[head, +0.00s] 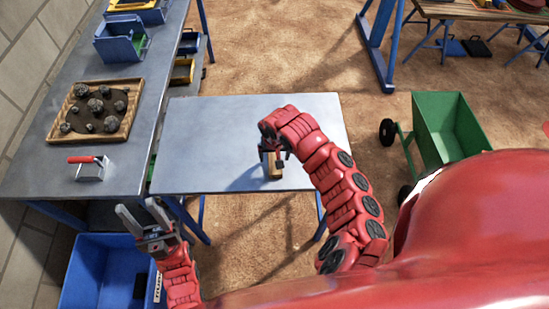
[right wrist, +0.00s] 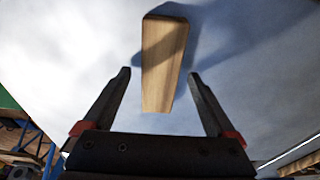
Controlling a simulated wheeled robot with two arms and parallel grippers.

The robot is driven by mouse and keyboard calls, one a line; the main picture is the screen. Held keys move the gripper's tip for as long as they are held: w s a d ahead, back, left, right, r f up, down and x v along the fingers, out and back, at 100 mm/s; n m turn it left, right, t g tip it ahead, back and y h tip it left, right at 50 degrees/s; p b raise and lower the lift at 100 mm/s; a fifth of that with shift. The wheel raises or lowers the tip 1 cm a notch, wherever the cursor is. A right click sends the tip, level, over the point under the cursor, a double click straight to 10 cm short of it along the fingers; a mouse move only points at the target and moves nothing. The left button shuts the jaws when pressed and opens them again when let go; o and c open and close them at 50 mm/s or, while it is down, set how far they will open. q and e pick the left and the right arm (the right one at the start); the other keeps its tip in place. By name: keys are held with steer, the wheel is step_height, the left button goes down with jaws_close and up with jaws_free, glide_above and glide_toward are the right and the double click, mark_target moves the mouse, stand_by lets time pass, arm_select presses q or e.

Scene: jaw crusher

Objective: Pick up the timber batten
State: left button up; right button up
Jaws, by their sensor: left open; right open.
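The timber batten (right wrist: 163,65) is a short, pale wooden block on the grey table top, seen in the right wrist view between and beyond my open fingers. In the head view the batten (head: 275,171) is partly hidden by my right gripper (head: 270,155). The right gripper (right wrist: 162,98) is open, with one finger on each side of the batten's near end and gaps on both sides. My left gripper (head: 147,215) is open and empty, left of the table's near left corner, above the floor and blue crate.
The grey table (head: 210,130) is otherwise bare. A longer bench (head: 35,165) at left holds a wooden tray of rocks (head: 125,101), a red-handled tool (head: 88,167) and a blue bin (head: 122,40). A blue crate (head: 85,285) stands below; a green cart (head: 450,120) stands right.

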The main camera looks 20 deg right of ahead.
jaws_close()
stand_by(0.4)
steer(key=shift+r, duration=0.2)
